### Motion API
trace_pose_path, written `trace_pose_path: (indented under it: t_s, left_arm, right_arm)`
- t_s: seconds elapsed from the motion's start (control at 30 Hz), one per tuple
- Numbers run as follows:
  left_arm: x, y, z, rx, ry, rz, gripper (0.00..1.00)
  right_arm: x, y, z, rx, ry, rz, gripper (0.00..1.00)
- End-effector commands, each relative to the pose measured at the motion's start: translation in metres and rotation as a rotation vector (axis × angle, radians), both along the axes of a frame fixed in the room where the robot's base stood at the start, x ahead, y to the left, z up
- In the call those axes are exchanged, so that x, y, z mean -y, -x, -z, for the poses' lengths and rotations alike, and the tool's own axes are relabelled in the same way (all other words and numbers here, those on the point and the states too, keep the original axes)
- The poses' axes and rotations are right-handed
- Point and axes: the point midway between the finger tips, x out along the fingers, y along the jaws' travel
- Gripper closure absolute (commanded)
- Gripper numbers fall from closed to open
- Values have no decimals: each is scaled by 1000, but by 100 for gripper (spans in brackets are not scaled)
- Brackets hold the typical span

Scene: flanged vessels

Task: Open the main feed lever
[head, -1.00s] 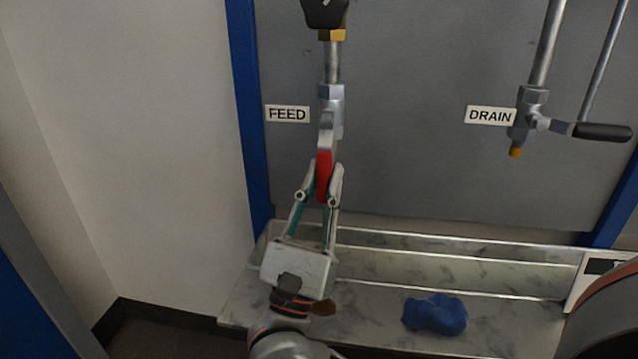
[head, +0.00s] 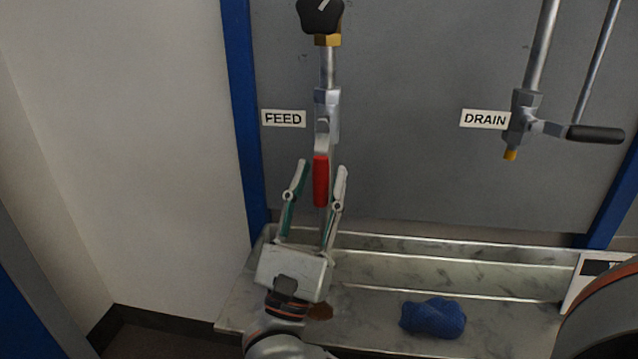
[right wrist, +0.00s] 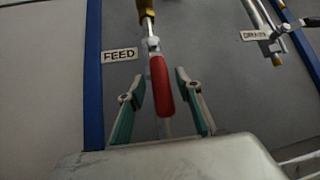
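The feed lever has a red handle (head: 321,181) that hangs straight down, in line with the pipe, below the valve body (head: 326,103) beside the FEED label (head: 283,119). My right gripper (head: 317,168) is open, with one finger on each side of the red handle and a visible gap to both fingers. The right wrist view also shows the red handle (right wrist: 161,86) between the spread fingers (right wrist: 157,86). My left gripper does not show in any view.
To the right, a drain valve (head: 522,115) with a black-gripped lever (head: 595,133) sits by the DRAIN label (head: 485,119). A black knob (head: 320,14) is above the feed valve. A blue cloth (head: 433,318) lies on the metal ledge (head: 375,325).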

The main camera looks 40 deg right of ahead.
Motion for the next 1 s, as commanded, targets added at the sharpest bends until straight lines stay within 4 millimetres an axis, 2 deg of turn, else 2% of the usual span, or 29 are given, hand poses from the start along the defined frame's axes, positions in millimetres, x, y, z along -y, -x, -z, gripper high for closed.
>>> trace_pose_path:
  t_s: [0.5,0.7,1.0]
  left_arm:
    - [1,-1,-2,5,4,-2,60]
    - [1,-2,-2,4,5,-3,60]
    - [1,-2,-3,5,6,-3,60]
  right_arm:
    - [0,0,-84,5,-3,0,66]
    - [0,0,-96,2,-1,-1,66]
    - [0,0,-97,1,-1,-1,66]
